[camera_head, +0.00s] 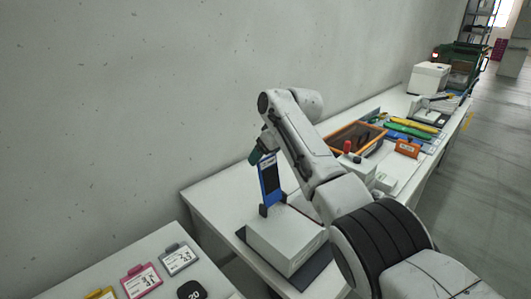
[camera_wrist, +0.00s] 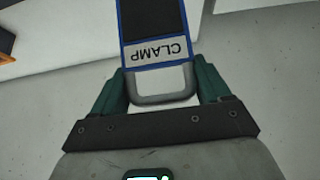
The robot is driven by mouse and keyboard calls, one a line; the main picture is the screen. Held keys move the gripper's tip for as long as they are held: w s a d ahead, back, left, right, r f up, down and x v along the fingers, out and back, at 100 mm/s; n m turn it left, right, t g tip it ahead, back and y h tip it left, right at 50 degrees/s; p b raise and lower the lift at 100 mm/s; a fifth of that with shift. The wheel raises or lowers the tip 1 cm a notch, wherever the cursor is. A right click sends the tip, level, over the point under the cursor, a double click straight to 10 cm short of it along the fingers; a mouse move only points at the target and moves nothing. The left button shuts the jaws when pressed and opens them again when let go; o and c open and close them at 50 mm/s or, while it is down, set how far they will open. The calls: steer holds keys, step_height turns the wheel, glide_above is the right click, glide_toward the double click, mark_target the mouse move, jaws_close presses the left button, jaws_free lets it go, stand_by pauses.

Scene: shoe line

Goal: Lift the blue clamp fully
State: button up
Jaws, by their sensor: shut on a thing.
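The blue clamp (camera_head: 270,182) stands upright in the head view, a blue frame with a black panel and dark feet at its lower end. In the wrist view the clamp (camera_wrist: 152,20) carries a "CLAMP" label and has a grey loop handle. My gripper (camera_head: 260,153) is at the top of the clamp, and in the wrist view my gripper (camera_wrist: 161,72) has its green fingers on both sides of the handle, shut on it. The clamp's lower end is just behind a white box (camera_head: 286,238); I cannot tell whether it touches anything beneath.
The white box sits on a dark mat (camera_head: 312,268) on the white table. An orange-rimmed bin (camera_head: 355,137), coloured tools and an orange block (camera_head: 407,148) lie farther along the bench. A nearer table holds tags (camera_head: 142,280). The wall is close on the left.

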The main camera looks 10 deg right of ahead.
steer(key=shift+d+f, duration=0.15)
steer(key=shift+d, duration=0.05)
steer(key=o, duration=1.2)
steer(key=shift+w+f, duration=0.1)
steer(key=shift+w, duration=0.1)
steer(key=shift+a, duration=0.1)
steer(key=shift+s, duration=0.1)
steer(key=shift+r, duration=0.35)
steer(key=b+v, duration=0.2)
steer(key=v, duration=0.8)
steer(key=shift+s, duration=0.1)
